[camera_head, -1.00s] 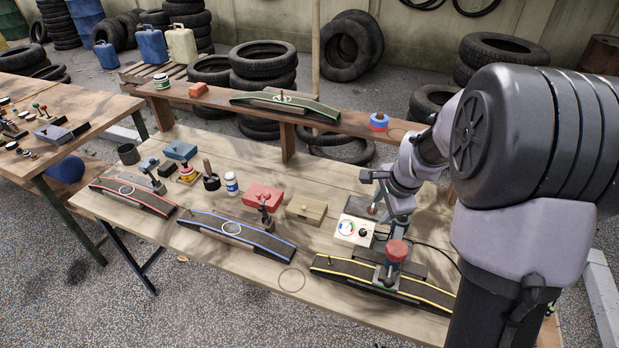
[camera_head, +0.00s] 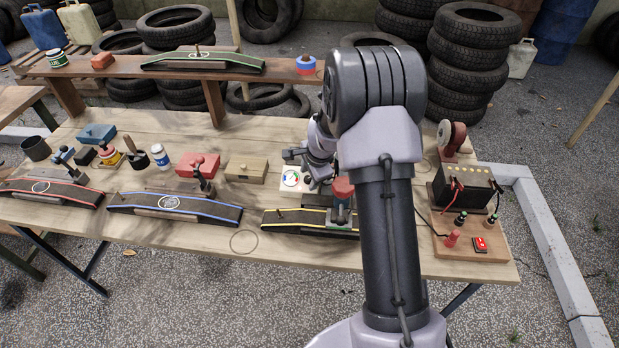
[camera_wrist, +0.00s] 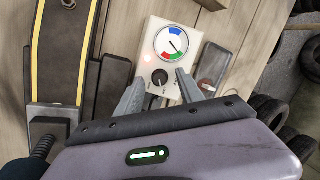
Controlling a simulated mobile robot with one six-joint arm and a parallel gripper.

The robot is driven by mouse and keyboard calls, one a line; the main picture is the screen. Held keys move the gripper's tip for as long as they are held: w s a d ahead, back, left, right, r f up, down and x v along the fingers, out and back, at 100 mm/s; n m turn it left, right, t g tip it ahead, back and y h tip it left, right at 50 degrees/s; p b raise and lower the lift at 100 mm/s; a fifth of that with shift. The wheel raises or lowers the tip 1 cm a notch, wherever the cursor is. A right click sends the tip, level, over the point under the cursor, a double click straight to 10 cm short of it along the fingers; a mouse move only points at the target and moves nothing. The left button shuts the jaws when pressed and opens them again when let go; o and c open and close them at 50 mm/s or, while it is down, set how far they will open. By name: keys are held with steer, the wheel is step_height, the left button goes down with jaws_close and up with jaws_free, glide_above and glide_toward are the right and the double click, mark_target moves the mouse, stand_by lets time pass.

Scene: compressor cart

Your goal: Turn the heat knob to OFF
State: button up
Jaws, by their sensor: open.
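The heat knob (camera_wrist: 160,78) is a small dark round knob on a white box (camera_wrist: 152,36). A round gauge (camera_wrist: 174,42) with blue, green and red bands sits above it, its needle slanting to the lower right. In the wrist view my gripper (camera_wrist: 161,80) is open, one finger on either side of the knob. I cannot tell whether the fingers touch it. In the head view the box (camera_head: 290,187) stands on the bench, and my arm hides much of the gripper and the knob.
A yellow-edged ramp (camera_head: 285,219) with a red-topped clamp (camera_head: 342,188) stands just in front of the box. A wooden block (camera_head: 246,169) lies to its left. A black battery-like unit (camera_head: 466,186) and a red switch (camera_head: 481,244) are at the right. Bare bench lies front centre.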

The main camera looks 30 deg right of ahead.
jaws_close()
steer(key=shift+r+n+p, duration=0.1)
steer(key=shift+n+p, duration=0.3)
steer(key=shift+n, duration=0.3)
steer(key=n+g+p, duration=0.1)
steer(key=n+p, duration=0.1)
steer(key=n, duration=0.1)
steer(key=shift+w+r+p, duration=0.1)
steer(key=shift+p, duration=0.2)
steer(key=n+p, duration=0.1)
steer(key=n, duration=0.2)
steer(key=shift+w+a+n+g+h, duration=0.1)
steer(key=shift+n+g+h, duration=0.2)
steer(key=shift+g, duration=0.1)
steer(key=shift+a+n+h+p, duration=0.1)
steer(key=shift+n+h+p, duration=0.2)
steer(key=shift+n, duration=1.4)
